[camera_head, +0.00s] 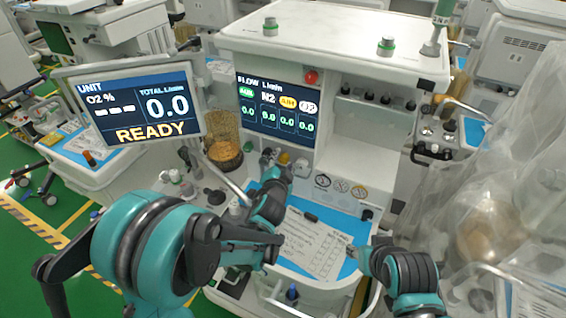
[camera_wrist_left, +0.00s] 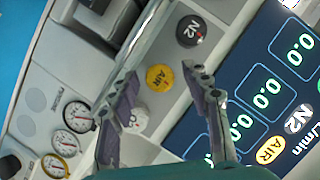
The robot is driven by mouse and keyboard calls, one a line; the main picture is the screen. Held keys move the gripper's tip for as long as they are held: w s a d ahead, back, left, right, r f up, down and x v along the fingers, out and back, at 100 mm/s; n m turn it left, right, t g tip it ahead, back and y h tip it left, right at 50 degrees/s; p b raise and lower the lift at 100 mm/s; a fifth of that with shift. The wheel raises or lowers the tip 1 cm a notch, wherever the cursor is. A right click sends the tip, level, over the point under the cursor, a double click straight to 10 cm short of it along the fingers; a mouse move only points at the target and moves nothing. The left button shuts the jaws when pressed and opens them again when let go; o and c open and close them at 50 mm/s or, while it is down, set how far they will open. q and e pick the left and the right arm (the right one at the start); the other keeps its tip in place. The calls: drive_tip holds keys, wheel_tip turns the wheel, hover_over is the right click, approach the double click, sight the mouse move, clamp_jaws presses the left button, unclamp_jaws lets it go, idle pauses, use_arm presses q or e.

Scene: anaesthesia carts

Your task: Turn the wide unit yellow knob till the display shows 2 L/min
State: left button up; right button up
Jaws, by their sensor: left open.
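The yellow knob, marked AIR, (camera_wrist_left: 160,77) is on the wide unit's front panel; it also shows in the head view (camera_head: 284,159). A dark N2 knob (camera_wrist_left: 190,30) and a white knob (camera_wrist_left: 135,118) flank it. My left gripper (camera_wrist_left: 161,76) is open, its fingertips to either side of the yellow knob; contact cannot be told. It also shows in the head view (camera_head: 273,162), below the flow display. The flow display (camera_head: 277,108) reads 0.0 in every column. My right gripper (camera_head: 362,260) is over the worktop's right side; its fingers are unclear.
A second screen (camera_head: 133,105) at left shows READY and 0.0 total L/min. Round gauges (camera_head: 341,185) sit right of the knobs. A paper sheet (camera_head: 312,245) lies on the blue worktop. Clear plastic sheeting (camera_head: 500,200) hangs at right.

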use_arm(q)
clamp_jaws()
drive_tip(key=shift+a+n+g+h, duration=0.15)
drive_tip(key=shift+n+g+h, duration=0.2)
drive_tip(key=shift+n, duration=0.45)
drive_tip(key=shift+r+n+g+h, duration=0.1)
drive_tip(key=shift+n+g+h, duration=0.55)
drive_tip(key=shift+n, duration=0.45)
unclamp_jaws()
